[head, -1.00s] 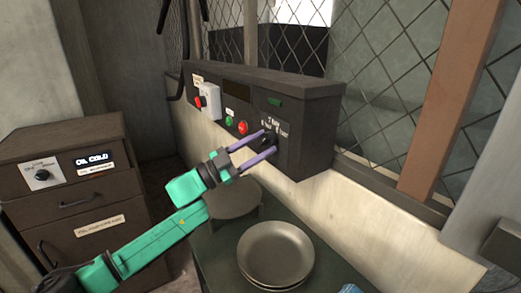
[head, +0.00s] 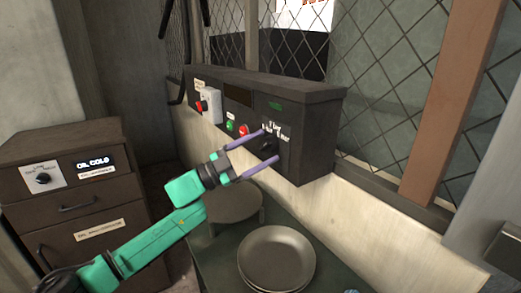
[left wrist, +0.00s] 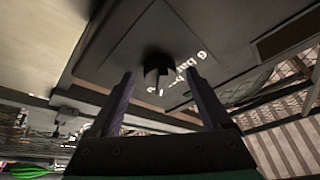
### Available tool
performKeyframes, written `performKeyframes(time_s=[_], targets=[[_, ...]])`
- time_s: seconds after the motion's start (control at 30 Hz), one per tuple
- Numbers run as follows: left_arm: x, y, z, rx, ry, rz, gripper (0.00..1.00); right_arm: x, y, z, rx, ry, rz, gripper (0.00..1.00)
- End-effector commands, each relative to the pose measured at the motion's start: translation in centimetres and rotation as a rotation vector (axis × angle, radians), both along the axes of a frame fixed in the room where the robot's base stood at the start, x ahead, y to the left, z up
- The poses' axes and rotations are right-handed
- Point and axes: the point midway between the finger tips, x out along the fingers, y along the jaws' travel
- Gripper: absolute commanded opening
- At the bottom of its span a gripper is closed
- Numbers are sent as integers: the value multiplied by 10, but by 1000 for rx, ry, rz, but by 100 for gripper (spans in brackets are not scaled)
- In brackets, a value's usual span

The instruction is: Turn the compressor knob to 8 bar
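The black compressor knob (head: 266,147) sits on the right front of the dark control box (head: 312,108). White bar labels are printed around it, too small to read surely; its pointing direction is unclear. My left gripper (head: 271,146) is open, with one purple finger above the knob and one below it in the head view. In the left wrist view the knob (left wrist: 157,66) lies between and just beyond the tips of the open gripper (left wrist: 159,76), with a gap on both sides. My right gripper is not in view.
The box also carries a red switch (head: 201,106), a green button (head: 230,126) and a red button (head: 243,130). Below are stacked metal plates (head: 276,257) and a round stand (head: 233,205). A brown cabinet (head: 85,215) stands at the left.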

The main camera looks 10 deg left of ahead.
Motion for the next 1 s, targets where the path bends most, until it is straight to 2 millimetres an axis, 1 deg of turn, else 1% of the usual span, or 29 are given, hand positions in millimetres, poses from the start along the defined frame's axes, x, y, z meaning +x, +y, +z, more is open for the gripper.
performKeyframes(time_s=[0.2, 0.33, 0.47, 0.6, 0.7, 0.8, 0.9, 1.0], targets=[[-1, 1, -1, -1, 1, 0, 82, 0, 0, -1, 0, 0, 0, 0], [-5, 10, -7, 0, 2, 3, 82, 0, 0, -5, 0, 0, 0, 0], [-20, 33, -20, 2, 4, 3, 82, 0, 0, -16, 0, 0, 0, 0], [-42, 66, -37, 4, 6, 4, 82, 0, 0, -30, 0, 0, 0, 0], [-56, 88, -46, 3, 5, 2, 82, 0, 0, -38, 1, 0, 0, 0], [-67, 104, -51, 2, 5, 2, 82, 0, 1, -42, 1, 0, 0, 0], [-73, 113, -52, 2, 1, 1, 82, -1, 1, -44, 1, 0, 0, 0], [-74, 115, -51, 0, -1, -1, 82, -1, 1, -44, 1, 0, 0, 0]])
